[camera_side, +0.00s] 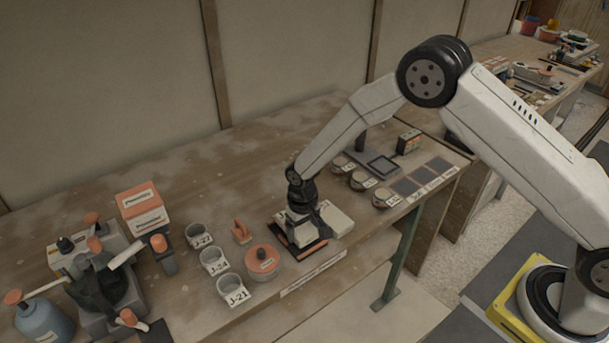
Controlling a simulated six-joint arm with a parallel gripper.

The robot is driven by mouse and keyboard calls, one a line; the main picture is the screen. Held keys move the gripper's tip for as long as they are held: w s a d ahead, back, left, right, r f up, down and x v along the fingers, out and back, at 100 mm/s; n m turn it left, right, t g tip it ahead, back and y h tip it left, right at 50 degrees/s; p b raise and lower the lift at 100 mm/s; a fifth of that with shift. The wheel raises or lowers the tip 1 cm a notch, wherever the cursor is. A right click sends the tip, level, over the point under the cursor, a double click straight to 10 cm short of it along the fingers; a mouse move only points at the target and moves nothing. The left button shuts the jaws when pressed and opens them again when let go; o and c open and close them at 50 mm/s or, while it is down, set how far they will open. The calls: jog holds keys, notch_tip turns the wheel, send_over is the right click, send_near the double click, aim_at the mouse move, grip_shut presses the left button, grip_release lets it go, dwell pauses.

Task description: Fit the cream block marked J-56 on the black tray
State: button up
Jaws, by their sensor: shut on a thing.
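My gripper (308,222) points down near the front edge of the wooden bench and is shut on a cream block (338,221). The block shows to the right of the fingers, and no marking on it can be read. The black tray (279,229) lies under and to the left of my gripper, partly hidden by it. The block is over or beside the tray's right side. I cannot tell whether it touches the tray.
Several labelled grey cups, including J-21 (232,290), and an orange round container (262,262) stand left of the tray. Several small round pots (386,196) and dark square pads (405,186) lie to the right. The bench behind is mostly clear.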

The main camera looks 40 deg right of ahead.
jog(key=shift+f, duration=0.65)
dwell(0.8)
jog(key=o, duration=1.1)
jog(key=shift+c, duration=0.2)
jog(key=shift+r, duration=0.15)
jog(key=shift+r, duration=3.3)
jog(key=shift+s+d+r, duration=0.15)
jog(key=shift+d+r, duration=0.15)
jog(key=shift+r, duration=0.1)
jog(key=s+d+r+t, duration=0.1)
jog(key=s+d+r, duration=0.4)
jog(key=s, duration=0.4)
jog(key=s+d+r+t, duration=0.1)
jog(key=s+d+r, duration=0.5)
jog(key=s, duration=0.4)
jog(key=shift+s+d+r+t, duration=0.2)
jog(key=shift+s+d+t, duration=0.1)
jog(key=shift+d, duration=0.3)
